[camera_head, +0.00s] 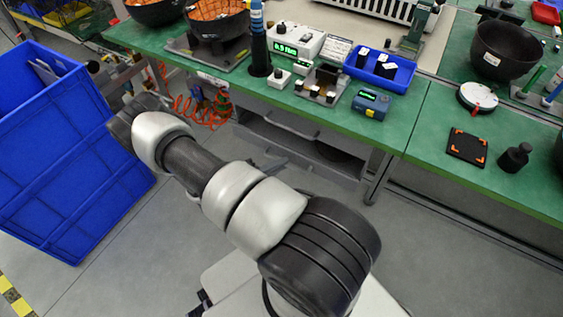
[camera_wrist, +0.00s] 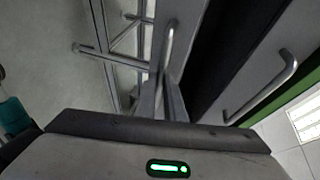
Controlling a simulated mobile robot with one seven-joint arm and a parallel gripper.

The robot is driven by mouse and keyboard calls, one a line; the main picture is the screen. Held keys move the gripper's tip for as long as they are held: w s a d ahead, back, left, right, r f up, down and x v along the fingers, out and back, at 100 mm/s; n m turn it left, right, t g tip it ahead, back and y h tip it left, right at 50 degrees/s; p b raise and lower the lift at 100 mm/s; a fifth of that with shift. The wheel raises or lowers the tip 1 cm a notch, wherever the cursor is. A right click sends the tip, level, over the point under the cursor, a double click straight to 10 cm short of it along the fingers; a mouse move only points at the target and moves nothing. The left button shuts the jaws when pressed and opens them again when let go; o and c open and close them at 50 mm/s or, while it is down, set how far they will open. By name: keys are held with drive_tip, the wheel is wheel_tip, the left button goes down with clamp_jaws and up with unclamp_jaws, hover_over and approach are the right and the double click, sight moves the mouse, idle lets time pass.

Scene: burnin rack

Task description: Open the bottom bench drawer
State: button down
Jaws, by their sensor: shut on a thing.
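In the wrist view my gripper (camera_wrist: 164,100) is shut on a curved metal bar handle (camera_wrist: 168,45), on the drawer farther from the green bench edge. This looks like the bottom drawer's handle. The upper drawer's grey front (camera_wrist: 262,65) carries another bar handle (camera_wrist: 285,75), apart from my fingers. A dark gap lies between the two fronts. In the head view the bottom drawer (camera_head: 300,150) shows a dark inside under the bench, so it appears partly open; how far is hard to tell.
The green bench top (camera_head: 330,112) holds a blue tray (camera_head: 381,69), small devices and bowls. A big blue crate (camera_head: 75,150) stands at the left, close to my arm. Orange coiled hose (camera_head: 190,108) hangs under the bench. Grey floor in front of the bench at right is clear.

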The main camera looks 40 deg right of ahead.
drive_tip(key=s+a+b, duration=0.1)
drive_tip(key=s+a, duration=0.3)
drive_tip(key=a, duration=0.5)
drive_tip(key=s+a+b, duration=0.1)
drive_tip(key=s+a, duration=0.2)
drive_tip(key=a, duration=0.7)
drive_tip(key=shift+s, duration=0.35)
drive_tip(key=c, duration=1.8)
unclamp_jaws()
drive_tip(key=shift+c, duration=0.2)
drive_tip(key=a+r, duration=0.3)
drive_tip(key=a, duration=1.4)
drive_tip(key=shift+r, duration=0.15)
